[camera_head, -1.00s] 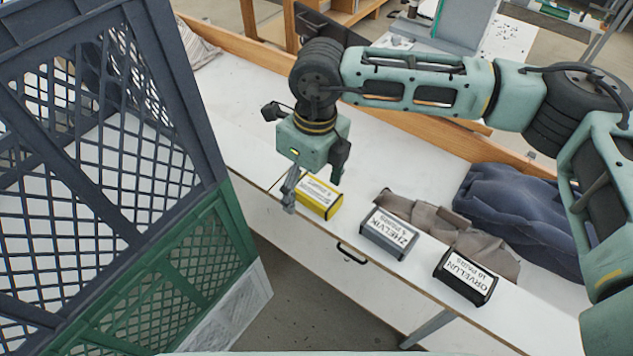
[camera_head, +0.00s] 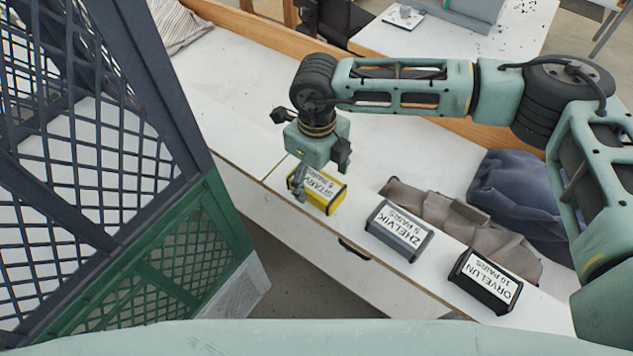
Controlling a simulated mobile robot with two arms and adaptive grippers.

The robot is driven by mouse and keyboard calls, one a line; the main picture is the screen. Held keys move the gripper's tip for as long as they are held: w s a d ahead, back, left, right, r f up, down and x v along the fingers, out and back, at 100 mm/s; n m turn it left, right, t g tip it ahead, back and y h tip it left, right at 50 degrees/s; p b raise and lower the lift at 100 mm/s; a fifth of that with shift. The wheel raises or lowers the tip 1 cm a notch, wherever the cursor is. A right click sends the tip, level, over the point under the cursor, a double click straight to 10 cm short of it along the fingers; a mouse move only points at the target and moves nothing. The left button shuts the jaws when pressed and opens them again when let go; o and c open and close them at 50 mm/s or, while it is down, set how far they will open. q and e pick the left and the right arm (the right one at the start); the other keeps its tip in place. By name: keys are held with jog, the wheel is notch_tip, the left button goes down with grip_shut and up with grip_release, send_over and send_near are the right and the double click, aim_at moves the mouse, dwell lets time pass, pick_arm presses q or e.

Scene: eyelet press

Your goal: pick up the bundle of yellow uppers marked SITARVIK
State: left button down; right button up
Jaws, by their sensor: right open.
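The yellow bundle (camera_head: 326,203) lies near the front edge of the white table. Its white label shows "SITARV" and part of a second line; the rest is hidden or turned away. My right gripper (camera_head: 320,178) hangs over it from above, open, with one finger in front of the bundle's left part. I cannot tell whether the finger touches it. My left gripper is not in view.
A grey bundle marked ZHELVIK (camera_head: 398,230) and a black one marked ORVELUN (camera_head: 485,281) lie to the right along the table (camera_head: 232,117) edge. Brown cloth (camera_head: 440,211) and blue cloth (camera_head: 515,190) lie behind. Slatted crates (camera_head: 95,160) stand at left.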

notch_tip(320, 180, down, 2)
jog(key=shift+w+f, duration=0.1)
jog(key=shift+f, duration=0.25)
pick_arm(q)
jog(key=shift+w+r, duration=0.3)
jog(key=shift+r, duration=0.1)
pick_arm(e)
jog(key=c, duration=1.5)
jog(key=shift+a+r, duration=0.1)
jog(key=shift+r, duration=0.05)
jog(key=shift+c, duration=0.2)
